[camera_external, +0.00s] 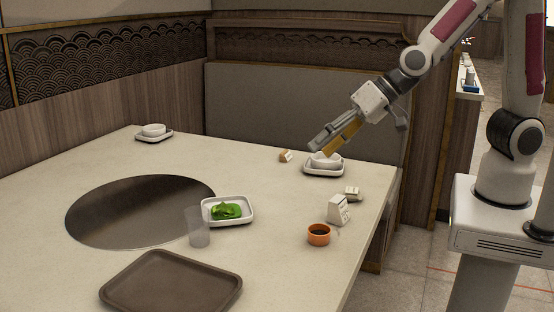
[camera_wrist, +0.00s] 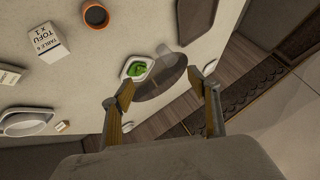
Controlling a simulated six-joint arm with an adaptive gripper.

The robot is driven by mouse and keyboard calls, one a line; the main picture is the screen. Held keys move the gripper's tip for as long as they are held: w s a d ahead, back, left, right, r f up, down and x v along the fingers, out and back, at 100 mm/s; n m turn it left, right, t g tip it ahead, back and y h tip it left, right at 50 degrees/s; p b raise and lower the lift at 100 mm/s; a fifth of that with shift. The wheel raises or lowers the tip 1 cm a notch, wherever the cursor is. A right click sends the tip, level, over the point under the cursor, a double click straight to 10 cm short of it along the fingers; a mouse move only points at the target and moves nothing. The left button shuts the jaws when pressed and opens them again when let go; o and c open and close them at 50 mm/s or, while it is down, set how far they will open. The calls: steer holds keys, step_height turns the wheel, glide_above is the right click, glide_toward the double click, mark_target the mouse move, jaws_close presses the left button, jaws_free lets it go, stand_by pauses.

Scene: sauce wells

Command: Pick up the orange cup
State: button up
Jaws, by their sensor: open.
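The small orange cup (camera_external: 319,234) stands upright on the table near its right edge, with dark sauce inside. In the wrist view the orange cup (camera_wrist: 96,15) shows at the top left, beyond the fingers and apart from them. My gripper (camera_external: 328,142) is above the far right part of the table, over a white bowl on a small tray, well away from the cup. In the wrist view my gripper (camera_wrist: 160,88) shows two spread fingers with nothing between them.
A white labelled tofu box (camera_external: 339,210) stands just behind the cup. A small block (camera_external: 352,193) and the white bowl (camera_external: 325,160) lie farther back. A clear glass (camera_external: 198,227), a plate with green food (camera_external: 241,200) and a brown tray (camera_external: 172,283) are to the left.

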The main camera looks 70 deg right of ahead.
mark_target(327, 240)
steer(key=w+a+f+m+t+h, duration=0.2)
steer(key=a+f, duration=0.4)
steer(key=f, duration=0.4)
steer(key=s+f+t+h, duration=0.1)
steer(key=f, duration=0.2)
steer(key=s+f+t+h, duration=0.1)
steer(key=f, duration=0.2)
steer(key=s+f+t+h, duration=0.1)
steer(key=f, duration=0.3)
steer(key=shift+s+d, duration=0.1)
steer(key=shift+d, duration=0.1)
steer(key=shift+s+d+f+t+h, duration=0.3)
steer(key=shift+s+f+h, duration=0.1)
steer(key=shift+s+f, duration=0.1)
steer(key=shift+s+d+f+t+h, duration=0.3)
steer(key=shift+s+f+h, duration=0.1)
steer(key=shift+s, duration=0.1)
steer(key=shift+s+d+f+t+h, duration=0.15)
steer(key=shift+s+d+f+h, duration=0.5)
steer(key=shift+d+f+h, duration=0.3)
steer(key=shift+s+d+f+t+h, duration=0.15)
steer(key=shift+s+d+f+h, duration=0.45)
steer(key=shift+d+f+h, duration=0.35)
steer(key=shift+x, duration=1.3)
steer(key=shift+w, duration=0.1)
